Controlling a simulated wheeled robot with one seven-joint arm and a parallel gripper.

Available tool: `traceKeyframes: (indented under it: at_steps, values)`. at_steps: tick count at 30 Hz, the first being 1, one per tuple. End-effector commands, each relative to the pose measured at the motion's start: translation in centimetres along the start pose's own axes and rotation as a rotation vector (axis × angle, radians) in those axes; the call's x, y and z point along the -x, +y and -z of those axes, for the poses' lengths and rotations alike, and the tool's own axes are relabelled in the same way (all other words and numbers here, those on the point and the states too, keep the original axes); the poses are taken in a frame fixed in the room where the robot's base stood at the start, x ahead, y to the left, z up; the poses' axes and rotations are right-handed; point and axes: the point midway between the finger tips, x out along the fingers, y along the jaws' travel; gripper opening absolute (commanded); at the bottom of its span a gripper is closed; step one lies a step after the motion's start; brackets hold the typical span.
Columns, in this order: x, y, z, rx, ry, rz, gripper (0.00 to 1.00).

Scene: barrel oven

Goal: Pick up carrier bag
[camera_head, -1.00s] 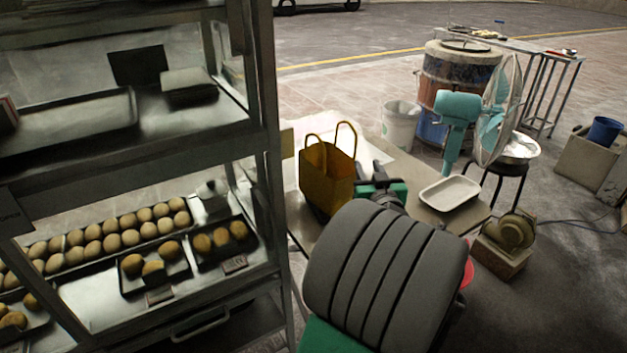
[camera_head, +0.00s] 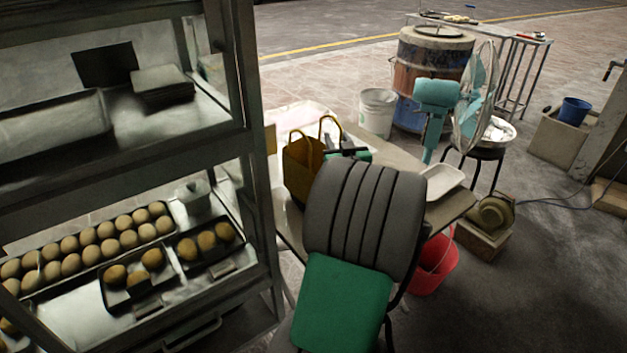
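The yellow-brown carrier bag (camera_head: 300,168) stands upright on the table (camera_head: 407,160), with its two loop handles raised. It is right of the display cabinet. The grey chair back hides its lower right part. I cannot see my gripper in this view, so its place relative to the bag and its state do not show.
A chair with a grey slatted back (camera_head: 362,215) and green seat (camera_head: 342,305) stands in front of the table. The metal display cabinet (camera_head: 258,215) fills the left side. A red bucket (camera_head: 434,268), a teal fan (camera_head: 437,95) and a white tray (camera_head: 441,180) are to the right.

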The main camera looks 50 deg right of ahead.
Motion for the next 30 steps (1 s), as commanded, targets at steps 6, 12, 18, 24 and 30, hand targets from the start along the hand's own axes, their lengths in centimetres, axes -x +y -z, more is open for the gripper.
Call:
traceKeyframes:
  at_steps: [6,12,18,24,30]
  values:
    - [0.05,0.01,-0.05,0.0,-0.001,0.0,0.2]
    - [0.06,0.02,-0.06,0.0,-0.001,0.0,0.04]
    - [0.07,0.02,-0.06,0.0,-0.001,0.0,0.0]
    - [0.07,0.02,-0.06,0.0,-0.001,0.0,0.0]
    - [0.07,0.02,-0.07,0.0,-0.001,0.0,0.0]
